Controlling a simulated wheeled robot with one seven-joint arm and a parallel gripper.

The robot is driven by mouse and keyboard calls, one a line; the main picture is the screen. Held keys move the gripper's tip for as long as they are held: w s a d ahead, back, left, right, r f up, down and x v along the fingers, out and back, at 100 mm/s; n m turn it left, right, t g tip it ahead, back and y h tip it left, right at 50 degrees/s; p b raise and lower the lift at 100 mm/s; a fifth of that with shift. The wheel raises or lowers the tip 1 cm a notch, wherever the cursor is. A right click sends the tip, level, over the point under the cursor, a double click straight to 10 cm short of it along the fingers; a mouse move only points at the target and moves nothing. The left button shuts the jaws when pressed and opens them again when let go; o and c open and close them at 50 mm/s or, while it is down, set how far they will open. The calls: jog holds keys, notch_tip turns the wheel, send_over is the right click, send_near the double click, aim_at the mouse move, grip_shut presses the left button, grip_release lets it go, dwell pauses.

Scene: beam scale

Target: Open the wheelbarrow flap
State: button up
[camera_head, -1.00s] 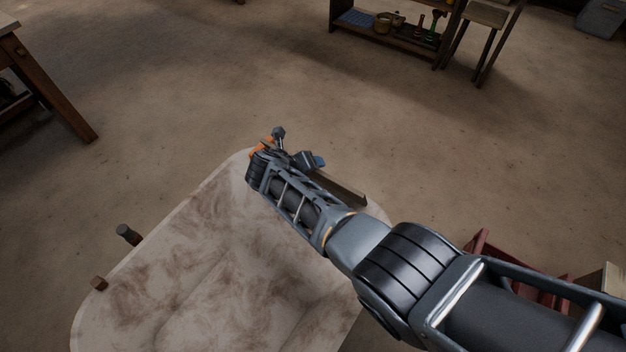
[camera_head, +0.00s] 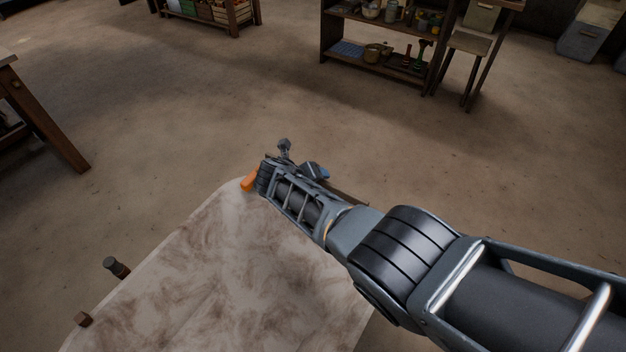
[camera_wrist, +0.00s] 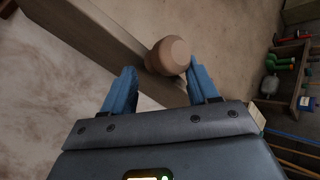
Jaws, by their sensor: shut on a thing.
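The wheelbarrow (camera_head: 225,260) is a pale tray with brown stains, low in the head view. It also fills the left of the wrist view (camera_wrist: 45,95). A wooden board (camera_wrist: 95,35) crosses the wrist view along the tray's edge and seems to be the flap. A round wooden knob (camera_wrist: 170,56) stands out from it. My gripper (camera_wrist: 162,85) is shut on the knob, with one blue finger on either side. In the head view my gripper (camera_head: 318,172) is at the tray's far edge, and my arm hides the knob and most of the board.
An orange piece (camera_head: 249,183) sits at the tray's far corner. A dark-capped peg (camera_head: 117,267) and a wooden block (camera_head: 83,319) stick out on the left side. A shelf (camera_head: 375,60) and a stool (camera_head: 468,45) stand at the back. The floor between is clear.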

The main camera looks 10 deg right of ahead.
jog(key=shift+w+a+r, duration=0.15)
jog(key=shift+w+r, duration=0.4)
jog(key=shift+w, duration=0.15)
jog(key=o, duration=1)
jog(key=shift+o, duration=0.2)
jog(key=shift+w+f, duration=0.1)
jog(key=shift+a+r+p, duration=0.15)
jog(key=shift+r+p, duration=0.2)
jog(key=shift+p, duration=0.2)
jog(key=s+a+r+p, duration=0.3)
jog(key=s, duration=0.2)
jog(key=shift+a+r+p, duration=0.15)
jog(key=shift+r+p, duration=0.25)
